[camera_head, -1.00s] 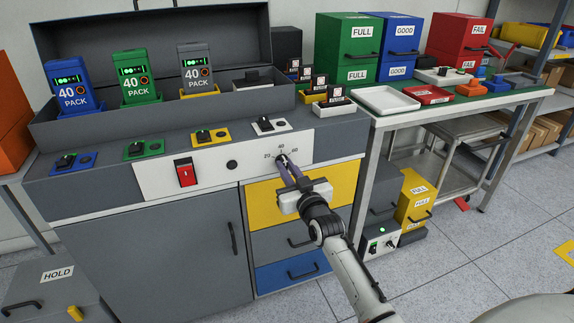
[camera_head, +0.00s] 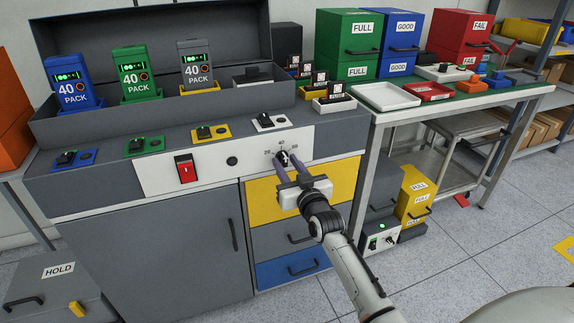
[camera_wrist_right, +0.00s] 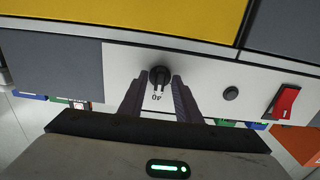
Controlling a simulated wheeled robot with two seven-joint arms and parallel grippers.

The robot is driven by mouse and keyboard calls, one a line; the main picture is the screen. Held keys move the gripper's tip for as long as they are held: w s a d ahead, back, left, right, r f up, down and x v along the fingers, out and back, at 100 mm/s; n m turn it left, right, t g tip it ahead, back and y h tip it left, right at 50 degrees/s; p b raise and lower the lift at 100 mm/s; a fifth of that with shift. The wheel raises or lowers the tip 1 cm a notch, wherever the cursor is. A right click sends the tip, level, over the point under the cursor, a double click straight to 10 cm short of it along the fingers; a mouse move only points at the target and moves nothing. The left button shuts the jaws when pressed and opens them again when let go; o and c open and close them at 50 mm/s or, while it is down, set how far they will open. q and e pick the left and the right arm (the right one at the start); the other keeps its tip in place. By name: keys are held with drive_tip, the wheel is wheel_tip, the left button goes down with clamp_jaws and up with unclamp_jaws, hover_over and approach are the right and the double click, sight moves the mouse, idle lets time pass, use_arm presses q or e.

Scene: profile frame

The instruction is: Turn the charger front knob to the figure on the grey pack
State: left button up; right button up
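The charger front knob (camera_head: 283,158) is a small dark knob on the white front panel (camera_head: 210,165), below the figures 20, 40 and 60. It also shows in the right wrist view (camera_wrist_right: 159,76), with the figure 40 upside down beside it; its mark seems to point towards 40. My right gripper (camera_head: 287,161) is open, its fingers on either side of the knob with gaps visible in the right wrist view (camera_wrist_right: 158,95). The grey pack (camera_head: 195,66) stands upright at the back and reads 40. My left gripper is not in view.
A blue pack (camera_head: 70,82) and a green pack (camera_head: 134,75) also read 40. A red switch (camera_head: 187,168) and a round black button (camera_head: 232,160) sit left of the knob. A yellow drawer front (camera_head: 335,188) lies below. A side table stands right.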

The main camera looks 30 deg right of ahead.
use_arm(q)
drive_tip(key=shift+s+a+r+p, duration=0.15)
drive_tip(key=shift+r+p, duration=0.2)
drive_tip(key=shift+p, duration=0.7)
use_arm(e)
drive_tip(key=v, duration=1)
drive_tip(key=shift+s, duration=0.15)
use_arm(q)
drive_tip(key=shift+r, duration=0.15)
